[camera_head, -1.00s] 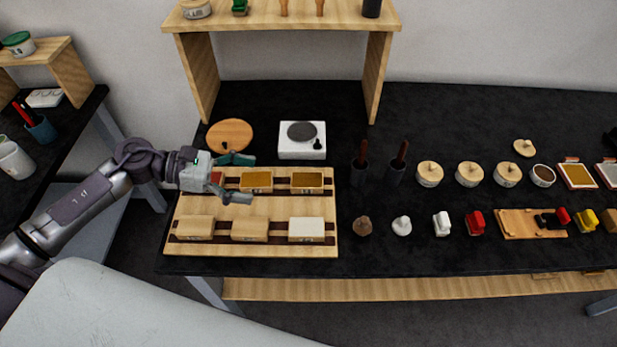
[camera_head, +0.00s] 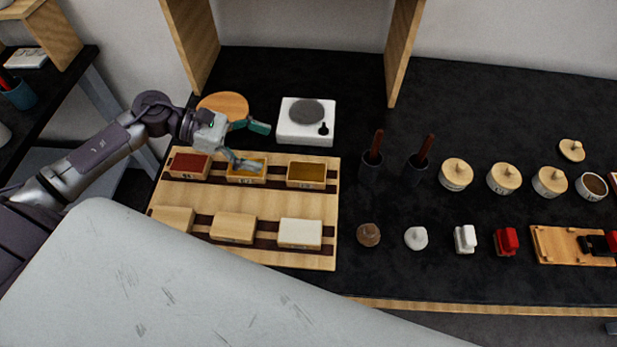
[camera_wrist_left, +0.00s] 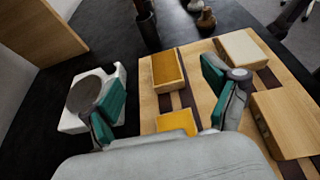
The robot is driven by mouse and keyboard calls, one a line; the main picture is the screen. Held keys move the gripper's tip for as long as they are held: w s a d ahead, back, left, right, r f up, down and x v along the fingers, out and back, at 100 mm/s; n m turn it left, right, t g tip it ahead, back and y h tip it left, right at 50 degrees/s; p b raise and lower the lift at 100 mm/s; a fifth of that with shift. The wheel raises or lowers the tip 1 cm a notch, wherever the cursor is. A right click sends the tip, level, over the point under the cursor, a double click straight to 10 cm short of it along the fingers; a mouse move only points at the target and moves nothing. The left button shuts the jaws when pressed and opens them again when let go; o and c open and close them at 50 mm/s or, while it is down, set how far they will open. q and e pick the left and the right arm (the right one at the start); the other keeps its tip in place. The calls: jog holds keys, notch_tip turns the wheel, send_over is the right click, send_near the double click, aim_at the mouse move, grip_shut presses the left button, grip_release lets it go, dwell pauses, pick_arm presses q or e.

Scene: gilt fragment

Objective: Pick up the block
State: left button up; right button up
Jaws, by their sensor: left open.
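The task names only a block, and several block-like pieces sit on a wooden tray (camera_head: 190,195). In the head view its front row holds two plain wooden blocks (camera_head: 233,228) and one white-topped block (camera_head: 300,233). The back row holds boxes with a red top (camera_head: 189,166), a yellow top and an ochre top (camera_head: 307,174). My left gripper (camera_head: 252,146) is open and empty at the tray's back edge, by the yellow-topped box, which its lower finger partly hides. In the left wrist view the gripper (camera_wrist_left: 160,97) spreads over the yellow-topped box (camera_wrist_left: 178,122). My right gripper is not in view.
A white device with a grey disc (camera_head: 306,121) stands behind the tray, close to my left gripper. A round wooden board (camera_head: 224,105) lies behind it. Dark holders (camera_head: 371,164), lidded pots (camera_head: 456,174) and small stamps are to the right. A wooden shelf (camera_head: 401,50) rises behind.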

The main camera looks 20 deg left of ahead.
pick_arm(q)
notch_tip(320, 180, down, 3)
jog(key=shift+w+r+b, duration=0.1)
jog(key=shift+r+b, duration=0.1)
jog(key=shift+b, duration=0.5)
jog(key=shift+w+d, duration=0.1)
jog(key=shift+d, duration=0.2)
jog(key=p, duration=0.3)
send_near(323, 173)
jog(key=x, duration=0.3)
jog(key=shift+w+d+r, duration=0.1)
jog(key=shift+d, duration=0.4)
jog(key=shift+w+d+f+p, duration=0.15)
jog(key=shift+d+f+p, duration=0.2)
jog(key=shift+d, duration=0.15)
jog(key=p+x, duration=0.1)
jog(key=x, duration=0.2)
jog(key=shift+w+d+f+p, duration=0.15)
jog(key=shift+d+f+p, duration=0.1)
jog(key=shift+p, duration=0.15)
jog(key=shift+d+f, duration=0.2)
jog(key=shift+d, duration=0.1)
jog(key=shift+a, duration=0.1)
jog(key=c, duration=1.3)
jog(key=shift+o, duration=0.2)
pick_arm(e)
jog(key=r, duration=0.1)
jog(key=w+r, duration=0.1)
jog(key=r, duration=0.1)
